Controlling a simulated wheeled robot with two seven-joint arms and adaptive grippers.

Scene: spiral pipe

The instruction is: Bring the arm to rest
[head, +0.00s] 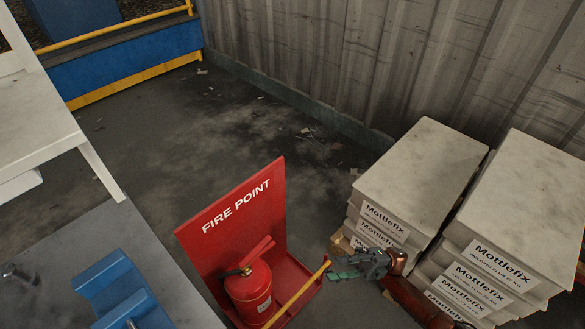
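My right arm comes in from the lower right in the head view, with orange-red links. Its grey-green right gripper (340,267) points left, in front of the stacked boxes and to the right of the red fire point stand. It is small and seen at a steep angle, so I cannot tell whether its fingers are apart or together. I see no object clearly held in it. A thin yellow bar (298,293) ends close to its fingertips; whether they touch is unclear. My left gripper is not in view.
A red fire point stand (215,245) holds a red extinguisher (250,290). Two stacks of Mottlefix boxes (420,175) stand at right on a pallet. A corrugated wall (390,50) closes the back. Blue blocks (115,285) sit on a grey surface at lower left.

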